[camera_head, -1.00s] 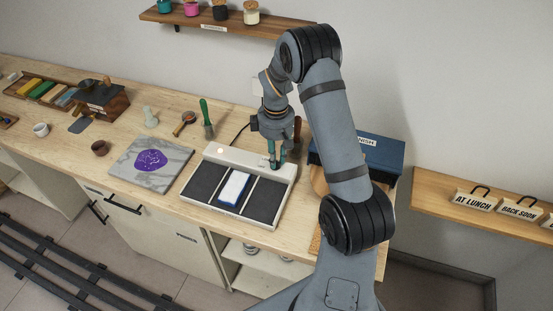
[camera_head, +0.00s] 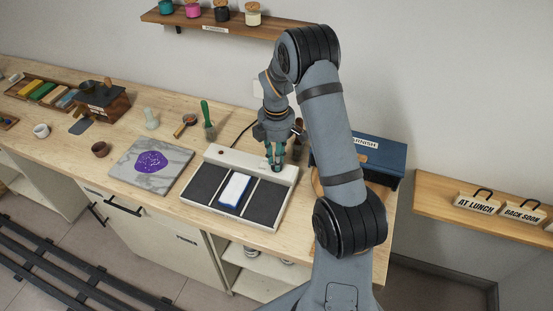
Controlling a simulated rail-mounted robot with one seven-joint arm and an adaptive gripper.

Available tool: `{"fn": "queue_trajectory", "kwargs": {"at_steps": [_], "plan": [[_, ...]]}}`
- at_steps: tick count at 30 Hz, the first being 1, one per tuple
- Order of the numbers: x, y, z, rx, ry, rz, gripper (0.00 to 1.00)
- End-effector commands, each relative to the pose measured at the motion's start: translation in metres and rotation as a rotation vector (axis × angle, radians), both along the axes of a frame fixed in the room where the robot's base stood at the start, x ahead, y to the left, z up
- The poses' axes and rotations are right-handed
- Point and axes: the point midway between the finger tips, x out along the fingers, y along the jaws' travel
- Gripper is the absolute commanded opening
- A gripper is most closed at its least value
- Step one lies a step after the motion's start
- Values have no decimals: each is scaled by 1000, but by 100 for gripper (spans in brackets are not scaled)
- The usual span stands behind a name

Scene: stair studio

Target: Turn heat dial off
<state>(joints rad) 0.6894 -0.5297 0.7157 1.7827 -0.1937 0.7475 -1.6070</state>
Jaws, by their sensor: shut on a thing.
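The heating device (camera_head: 219,159) is a pale unit on the wooden counter with dark flat panels in front and a raised back ledge. A small indicator (camera_head: 221,153) at the left of the ledge looks dark and unlit. My gripper (camera_head: 275,167) points down at the right part of that ledge, shut on the heat dial. The fingers cover the dial, so its pointer position cannot be read. A white block with a blue edge (camera_head: 235,189) lies on the middle panel.
A marble slab with a purple patch (camera_head: 151,161) lies left of the device. A green-handled tool (camera_head: 206,113) stands behind it. A blue varnish box (camera_head: 382,155) sits close on the right, partly behind my arm. A shelf with jars (camera_head: 222,19) hangs above.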

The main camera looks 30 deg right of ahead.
Motion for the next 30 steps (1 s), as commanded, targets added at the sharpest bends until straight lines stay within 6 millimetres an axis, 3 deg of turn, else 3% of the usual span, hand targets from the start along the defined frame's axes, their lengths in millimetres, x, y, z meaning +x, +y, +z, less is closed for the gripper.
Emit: {"fn": "queue_trajectory", "kwargs": {"at_steps": [13, 14, 15, 24, 30], "plan": [[0, 0, 0, 0, 0, 14, 0], [0, 0, 0, 0, 0, 14, 18], [0, 0, 0, 0, 0, 14, 20], [0, 0, 0, 0, 0, 12, 36], [0, 0, 0, 0, 0, 11, 36]]}}
